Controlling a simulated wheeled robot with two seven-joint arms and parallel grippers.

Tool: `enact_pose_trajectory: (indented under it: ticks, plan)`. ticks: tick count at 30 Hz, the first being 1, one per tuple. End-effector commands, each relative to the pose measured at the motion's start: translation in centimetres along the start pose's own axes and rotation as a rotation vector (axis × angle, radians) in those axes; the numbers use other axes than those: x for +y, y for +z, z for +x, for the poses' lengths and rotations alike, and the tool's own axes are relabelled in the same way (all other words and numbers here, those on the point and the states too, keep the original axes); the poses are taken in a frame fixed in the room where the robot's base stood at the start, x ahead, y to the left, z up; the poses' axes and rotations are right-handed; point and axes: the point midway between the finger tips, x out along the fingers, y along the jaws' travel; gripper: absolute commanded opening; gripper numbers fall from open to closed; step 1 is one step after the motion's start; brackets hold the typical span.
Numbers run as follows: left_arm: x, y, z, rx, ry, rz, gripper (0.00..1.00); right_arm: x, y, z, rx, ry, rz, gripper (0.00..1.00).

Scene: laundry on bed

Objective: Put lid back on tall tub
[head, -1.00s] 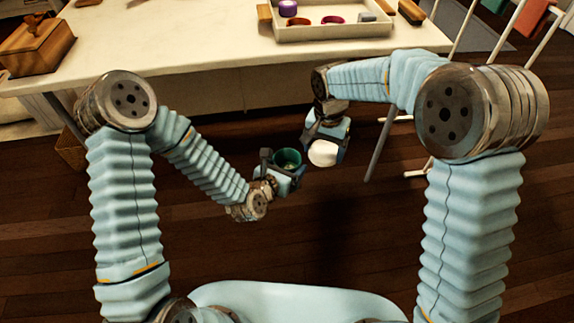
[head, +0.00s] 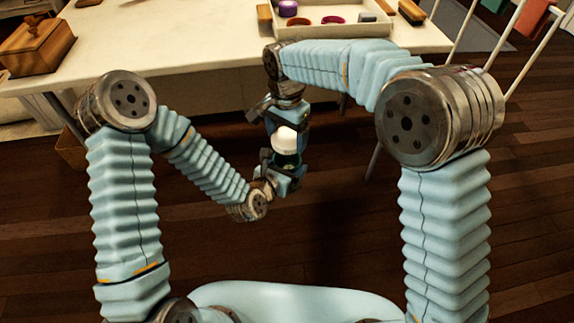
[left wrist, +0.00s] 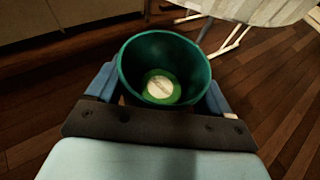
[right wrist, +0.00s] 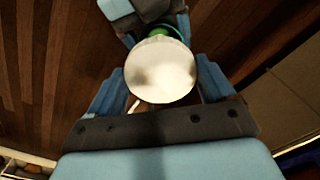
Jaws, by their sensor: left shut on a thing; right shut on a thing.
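The tall green tub shows in the left wrist view (left wrist: 165,52) with its mouth open and a pale disc visible at its bottom. My left gripper (head: 286,174) is shut on the tub, its fingers on either side of the wall. The white round lid (head: 286,138) is in my right gripper (head: 288,126), just above the tub in the head view. In the right wrist view the lid (right wrist: 160,70) sits between the fingers, with a bit of green tub (right wrist: 158,32) showing past its edge. The lid does not cover the tub's mouth.
The pale table (head: 170,50) stands behind the grippers, with a tray (head: 330,32) of small items and a wooden box (head: 36,45) on it. A rack with white rods (head: 490,60) is at the right. Dark wooden floor (head: 330,240) lies open below.

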Motion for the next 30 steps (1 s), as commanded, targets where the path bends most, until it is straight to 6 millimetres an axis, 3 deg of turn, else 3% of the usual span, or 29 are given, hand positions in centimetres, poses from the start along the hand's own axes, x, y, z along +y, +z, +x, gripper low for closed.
enact_pose_trajectory:
  ticks: [10, 30]
  plan:
    - [0.0, 0.1, 0.0, -0.001, 0.000, 0.000, 0.26, 0.0, 0.0, 2.9, 0.000, 0.001, 0.000, 0.50]
    - [0.0, 0.0, 0.0, -0.001, 0.000, 0.000, 0.26, 0.0, 0.0, 3.1, 0.003, 0.000, 0.000, 0.50]
